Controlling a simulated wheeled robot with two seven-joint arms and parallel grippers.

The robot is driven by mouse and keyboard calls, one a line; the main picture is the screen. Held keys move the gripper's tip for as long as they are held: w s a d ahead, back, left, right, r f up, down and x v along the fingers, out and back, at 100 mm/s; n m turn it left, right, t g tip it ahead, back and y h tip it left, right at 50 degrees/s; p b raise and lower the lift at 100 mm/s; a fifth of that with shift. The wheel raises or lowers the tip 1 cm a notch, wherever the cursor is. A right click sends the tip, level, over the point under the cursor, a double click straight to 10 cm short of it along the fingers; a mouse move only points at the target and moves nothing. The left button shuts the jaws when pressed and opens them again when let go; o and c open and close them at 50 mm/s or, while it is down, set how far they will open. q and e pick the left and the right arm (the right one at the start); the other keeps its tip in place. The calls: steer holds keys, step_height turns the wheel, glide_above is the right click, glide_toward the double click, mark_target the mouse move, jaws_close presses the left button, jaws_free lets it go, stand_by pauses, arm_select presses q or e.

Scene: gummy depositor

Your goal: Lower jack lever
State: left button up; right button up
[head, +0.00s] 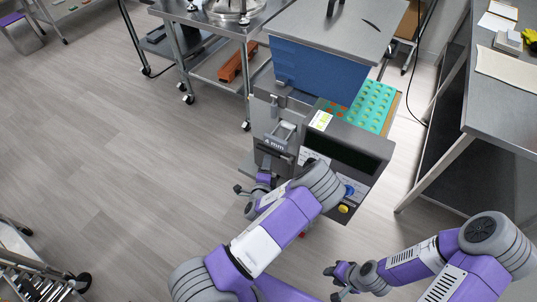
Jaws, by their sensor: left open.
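The gummy depositor (345,150) stands in the middle, with a blue hopper (325,70) under a grey lid. On its left front is a block marked "4 mm" (275,143) with metal fittings above. I cannot clearly pick out the jack lever; the lower front of the machine is partly hidden by my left arm. My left gripper (245,199) is open at the machine's lower left side, its fingers apart. I cannot tell whether it touches anything. My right gripper (334,283) is open, low in front of the machine and apart from it.
A teal mold tray (372,105) with several cavities lies on the machine's right side. A wheeled steel cart (215,22) stands behind left, and a steel table (505,110) stands at right. A metal rack (38,284) is at lower left. The floor at left is clear.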

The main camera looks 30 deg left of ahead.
mark_target(269, 153)
arm_select(q)
steer(key=x, duration=0.6)
steer(key=shift+w+a+f+b, duration=0.1)
steer(key=shift+w+a+b, duration=0.1)
steer(key=shift+b, duration=0.2)
jaws_close()
